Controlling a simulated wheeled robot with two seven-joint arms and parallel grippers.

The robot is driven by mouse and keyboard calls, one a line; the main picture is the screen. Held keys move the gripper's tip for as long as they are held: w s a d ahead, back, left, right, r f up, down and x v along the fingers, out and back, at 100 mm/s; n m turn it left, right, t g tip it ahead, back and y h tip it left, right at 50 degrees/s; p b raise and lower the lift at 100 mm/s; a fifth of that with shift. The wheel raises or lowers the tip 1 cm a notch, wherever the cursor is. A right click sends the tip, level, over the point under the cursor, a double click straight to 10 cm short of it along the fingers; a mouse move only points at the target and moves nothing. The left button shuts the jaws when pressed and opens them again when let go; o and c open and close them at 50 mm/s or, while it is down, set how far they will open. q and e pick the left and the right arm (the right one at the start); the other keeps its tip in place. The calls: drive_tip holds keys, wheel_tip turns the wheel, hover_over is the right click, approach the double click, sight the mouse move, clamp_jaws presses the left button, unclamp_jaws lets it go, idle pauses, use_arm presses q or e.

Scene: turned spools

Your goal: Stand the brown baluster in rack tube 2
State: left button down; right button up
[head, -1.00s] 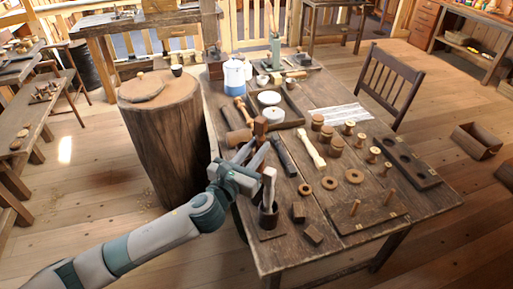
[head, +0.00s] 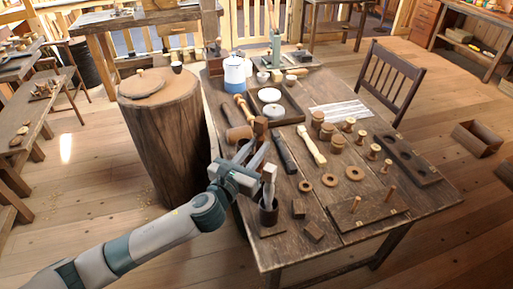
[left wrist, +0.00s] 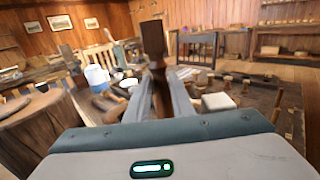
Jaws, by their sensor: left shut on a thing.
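My left gripper (head: 257,156) is shut on a brown baluster (head: 261,128), held upright above the left part of the table. The left wrist view shows the baluster's dark square upper end (left wrist: 153,38) rising between the fingers; its lower part is hidden. A dark rack board (head: 428,177) with several round holes lies at the table's right edge. A dark round holder (head: 268,214) with a pale-topped piece (head: 269,178) in it stands close in front of the gripper. No tube numbers are readable. My right gripper is not in view.
A pale baluster (head: 311,145) and a black one (head: 283,153) lie behind and right of the gripper. Wooden rings (head: 354,174), small spools and a pegged board (head: 370,212) cover the right side. A large stump (head: 165,150) stands left of the table.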

use_arm(q)
drive_tip(key=shift+f+b, duration=0.7)
drive_tip(key=shift+f, duration=0.45)
drive_tip(key=shift+f, duration=0.2)
